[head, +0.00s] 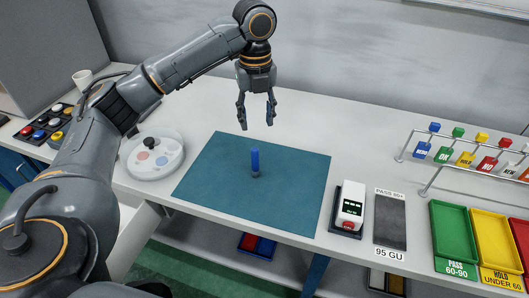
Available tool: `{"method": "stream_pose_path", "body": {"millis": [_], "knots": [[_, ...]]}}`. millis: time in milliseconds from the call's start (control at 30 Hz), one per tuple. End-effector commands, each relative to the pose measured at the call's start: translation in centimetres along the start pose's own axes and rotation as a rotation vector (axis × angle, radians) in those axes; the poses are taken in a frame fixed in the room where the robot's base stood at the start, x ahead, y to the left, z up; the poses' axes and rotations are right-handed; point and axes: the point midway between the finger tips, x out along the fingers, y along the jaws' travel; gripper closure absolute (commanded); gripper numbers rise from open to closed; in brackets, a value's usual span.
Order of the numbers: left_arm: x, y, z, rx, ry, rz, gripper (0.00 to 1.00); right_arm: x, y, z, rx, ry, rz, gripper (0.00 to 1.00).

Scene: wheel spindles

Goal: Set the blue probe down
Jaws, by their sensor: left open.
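The blue probe (255,162) stands upright on the teal mat (301,185), near the mat's middle, on a small dark foot. My left gripper (257,112) is open and empty, pointing down. In the picture it shows above the probe, with a clear gap between its fingertips and the probe's top. My right gripper is not in view.
A white device with a green display (350,205) stands right of the mat, beside a grey pad (389,222). Green (453,232) and yellow (494,243) trays and a tag rack are at the right. A round white dish (171,168) is left of the mat.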

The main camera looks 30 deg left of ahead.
Motion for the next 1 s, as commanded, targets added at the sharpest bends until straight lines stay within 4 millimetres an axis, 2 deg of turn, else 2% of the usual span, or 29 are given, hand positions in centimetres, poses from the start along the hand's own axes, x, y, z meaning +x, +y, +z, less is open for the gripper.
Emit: {"method": "stream_pose_path", "body": {"millis": [167,300,433,667,800,1000], "knots": [[2.7,0.2,0.0,0.0,0.003,0.006,0.53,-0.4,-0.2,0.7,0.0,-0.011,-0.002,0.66],[5.5,0.1,0.0,0.0,0.003,0.005,0.53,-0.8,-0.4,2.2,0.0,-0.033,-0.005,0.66],[7.4,0.1,0.1,-0.001,0.001,0.003,0.53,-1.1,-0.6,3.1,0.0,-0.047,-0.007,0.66],[9.0,0.1,0.3,-0.002,0.001,0.003,0.53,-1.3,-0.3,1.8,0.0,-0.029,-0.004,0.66],[10.9,0.3,1.0,-0.003,0.002,0.005,0.53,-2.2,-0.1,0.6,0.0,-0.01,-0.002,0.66],[13.3,0.2,1.1,0.001,0.0,0.002,0.53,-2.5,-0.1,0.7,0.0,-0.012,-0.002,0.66]]}}
